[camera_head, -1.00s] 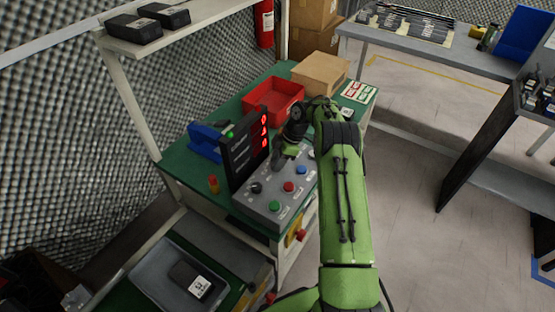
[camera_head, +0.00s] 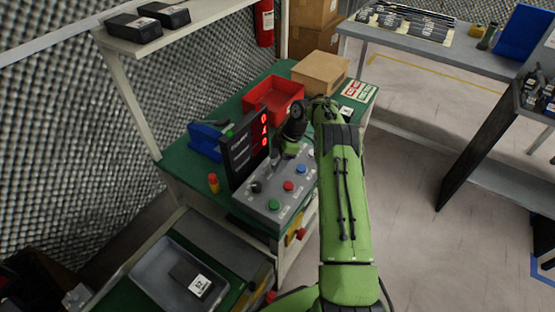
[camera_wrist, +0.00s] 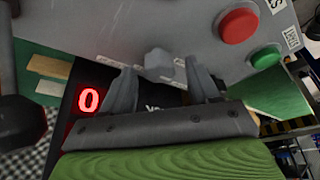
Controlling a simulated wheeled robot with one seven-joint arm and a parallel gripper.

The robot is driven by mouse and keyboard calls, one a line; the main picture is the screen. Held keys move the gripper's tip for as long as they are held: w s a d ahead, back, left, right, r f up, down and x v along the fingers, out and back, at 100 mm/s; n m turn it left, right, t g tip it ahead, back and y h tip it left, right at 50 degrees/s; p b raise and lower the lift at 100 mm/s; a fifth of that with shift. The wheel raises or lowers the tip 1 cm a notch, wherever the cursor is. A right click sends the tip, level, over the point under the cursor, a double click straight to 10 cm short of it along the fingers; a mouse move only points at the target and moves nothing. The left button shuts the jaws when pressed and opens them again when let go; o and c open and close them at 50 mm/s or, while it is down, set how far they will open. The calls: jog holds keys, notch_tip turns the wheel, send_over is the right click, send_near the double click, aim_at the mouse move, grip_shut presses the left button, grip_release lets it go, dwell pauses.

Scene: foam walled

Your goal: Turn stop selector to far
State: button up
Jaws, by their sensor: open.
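The grey control panel (camera_head: 290,190) lies on the green bench. In the wrist view, a small grey knob (camera_wrist: 159,63) stands on the panel between my two spread fingers; I take it for the stop selector, though its label and pointer direction cannot be read. My gripper (camera_wrist: 161,72) is open, with a visible gap to the knob on both sides. In the head view my gripper (camera_head: 287,150) is over the panel's back part, beside the display, and hides the knob. The black display (camera_head: 245,150) shows red digits, and a red zero (camera_wrist: 88,99) shows in the wrist view.
A black knob (camera_head: 257,187) and green (camera_head: 274,204), red (camera_head: 288,186) and blue (camera_head: 302,168) buttons sit close by on the panel. A red bin (camera_head: 274,98) and a cardboard box (camera_head: 320,71) stand behind. A grey tray (camera_head: 150,268) is at front left.

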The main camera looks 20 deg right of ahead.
jog(key=p+v, duration=0.5)
jog(key=v, duration=1)
jog(key=shift+r+p, duration=0.3)
jog(key=shift+r, duration=0.1)
